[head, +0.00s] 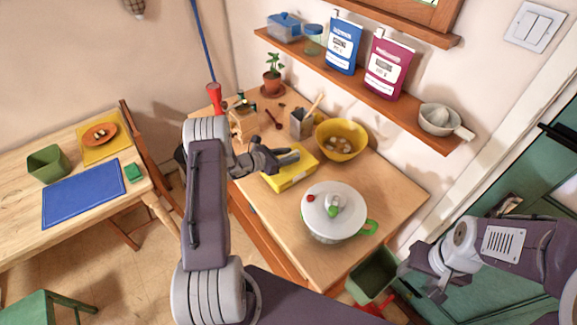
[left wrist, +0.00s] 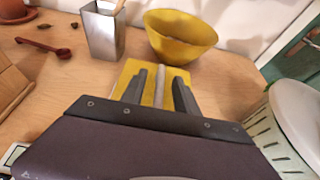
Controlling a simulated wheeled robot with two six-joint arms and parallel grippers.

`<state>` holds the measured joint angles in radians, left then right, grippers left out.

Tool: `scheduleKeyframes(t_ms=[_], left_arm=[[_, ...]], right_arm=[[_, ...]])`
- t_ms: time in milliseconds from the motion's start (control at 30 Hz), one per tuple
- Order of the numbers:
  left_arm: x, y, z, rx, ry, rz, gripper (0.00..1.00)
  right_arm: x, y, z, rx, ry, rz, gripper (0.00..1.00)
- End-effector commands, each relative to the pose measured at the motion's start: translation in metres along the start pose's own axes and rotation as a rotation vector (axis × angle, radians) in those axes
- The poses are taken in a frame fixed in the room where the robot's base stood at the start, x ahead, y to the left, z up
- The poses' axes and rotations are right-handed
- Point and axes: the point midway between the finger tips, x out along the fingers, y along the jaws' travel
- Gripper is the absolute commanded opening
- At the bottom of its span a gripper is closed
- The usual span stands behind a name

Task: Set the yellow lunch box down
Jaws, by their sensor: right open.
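The yellow lunch box (head: 288,178) lies flat on the wooden worktop (head: 385,193), as far as I can tell touching it. My left gripper (head: 294,156) is over its top. In the left wrist view my left gripper's fingers (left wrist: 160,88) stand apart on either side of a pale strip, perhaps the handle, with yellow lunch box (left wrist: 127,75) showing between strip and fingers. The underside of the lunch box is hidden. My right gripper (head: 430,283) is open and empty, off the worktop's front right.
A yellow bowl (head: 341,140) and a metal utensil holder (head: 302,123) stand behind the lunch box. A white lidded colander (head: 334,212) with green handles stands to its right. A wooden stand (head: 241,121) is at the left. A green bin (head: 372,275) is below.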

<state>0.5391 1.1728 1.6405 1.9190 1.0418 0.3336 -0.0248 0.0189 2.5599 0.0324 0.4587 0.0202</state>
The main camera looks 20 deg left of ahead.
Motion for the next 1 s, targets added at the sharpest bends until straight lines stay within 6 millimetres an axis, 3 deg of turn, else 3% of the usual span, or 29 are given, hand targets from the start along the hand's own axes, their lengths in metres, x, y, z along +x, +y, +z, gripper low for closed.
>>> scheduleKeyframes(t_ms=[100, 233, 1000], left_arm=[[-0.0003, 0.0001, -0.0004, 0.000, 0.000, 0.000, 0.33], [-0.0005, 0.0001, -0.0004, -0.001, 0.000, 0.000, 0.00], [-0.0007, 0.0000, -0.0006, -0.001, 0.001, 0.000, 0.00]], right_arm=[[0.0006, 0.0000, 0.0001, 0.000, 0.000, 0.000, 0.54], [0.0006, 0.0000, 0.0001, 0.000, 0.000, 0.000, 0.54], [0.0006, 0.0000, 0.0001, 0.000, 0.000, 0.000, 0.54]])
